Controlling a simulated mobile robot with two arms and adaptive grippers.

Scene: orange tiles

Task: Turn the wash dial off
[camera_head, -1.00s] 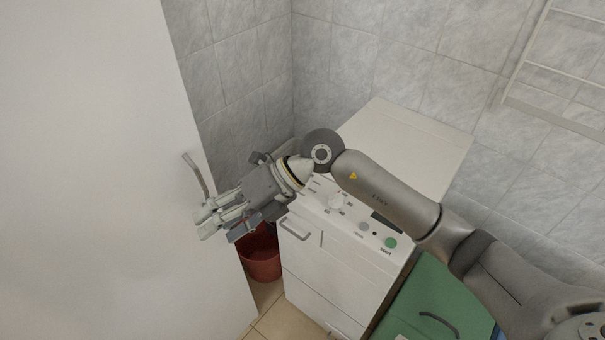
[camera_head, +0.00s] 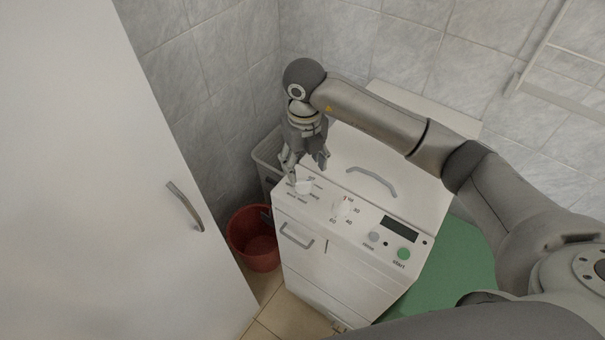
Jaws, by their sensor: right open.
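The white washing machine (camera_head: 330,262) stands in the middle, its control panel facing up. A white dial (camera_head: 304,187) sits at the panel's left end among printed marks. A second white dial (camera_head: 343,209) with number marks is to its right. My right gripper (camera_head: 306,174) points down at the left dial, its open fingers on either side just above it. I cannot tell whether they touch it. A dark display (camera_head: 399,229), a grey button (camera_head: 374,237) and a green start button (camera_head: 404,254) are at the panel's right. My left gripper is not in view.
A white cabinet door (camera_head: 90,190) with a grey handle (camera_head: 185,206) fills the left. A green surface (camera_head: 445,275) is at right; tiled walls stand behind.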

